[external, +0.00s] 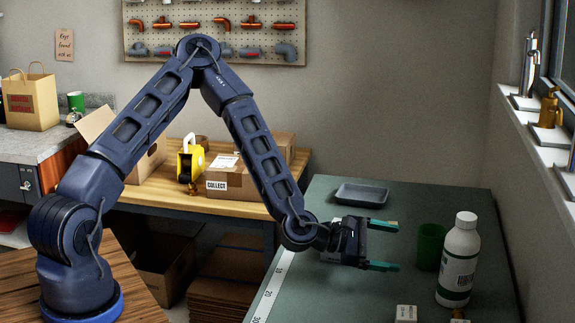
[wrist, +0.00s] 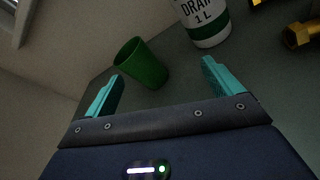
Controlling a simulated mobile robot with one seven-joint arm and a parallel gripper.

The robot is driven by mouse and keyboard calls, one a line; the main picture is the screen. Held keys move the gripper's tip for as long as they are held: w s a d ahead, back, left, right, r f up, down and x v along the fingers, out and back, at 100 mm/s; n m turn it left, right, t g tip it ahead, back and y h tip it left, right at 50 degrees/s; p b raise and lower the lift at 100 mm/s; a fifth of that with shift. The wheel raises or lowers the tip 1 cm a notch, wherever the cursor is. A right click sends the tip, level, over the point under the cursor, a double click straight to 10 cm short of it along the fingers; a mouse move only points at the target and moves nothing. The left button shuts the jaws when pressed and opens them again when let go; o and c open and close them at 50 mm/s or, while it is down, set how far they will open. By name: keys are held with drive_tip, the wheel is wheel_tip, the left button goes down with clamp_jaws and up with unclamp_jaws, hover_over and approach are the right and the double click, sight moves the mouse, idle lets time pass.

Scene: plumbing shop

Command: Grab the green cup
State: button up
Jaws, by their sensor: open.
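The green cup (external: 430,247) stands on the green worktable to the right, just left of a white bottle. In the wrist view the green cup (wrist: 142,64) is ahead of my gripper, its rim in sight, between the lines of the two fingers but nearer the left one. My gripper (external: 383,246) is open and empty, its teal fingers pointing right toward the cup with a gap before it. The fingers also show in the wrist view (wrist: 158,88), spread wide apart.
The white bottle (external: 460,260), labelled as drain in the wrist view (wrist: 205,20), stands close right of the cup. A grey tray (external: 361,194) lies behind my gripper. A small white box (external: 406,313) and brass fittings (wrist: 300,36) are near the front.

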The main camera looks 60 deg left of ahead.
sight(444, 231)
drive_tip(key=w+n+t, duration=0.1)
drive_tip(key=w+n, duration=0.1)
drive_tip(key=w, duration=0.2)
drive_tip(key=w+d+n+t+y, duration=0.1)
drive_tip(key=w+n, duration=0.1)
drive_tip(key=w, duration=0.2)
drive_tip(key=w+d+n+t, duration=0.1)
drive_tip(key=w+n, duration=0.1)
drive_tip(key=w, duration=0.3)
drive_tip(key=shift+r+n+y, duration=0.3)
drive_tip(key=shift+n, duration=0.1)
drive_tip(key=shift+s, duration=0.1)
drive_tip(key=c, duration=1.1)
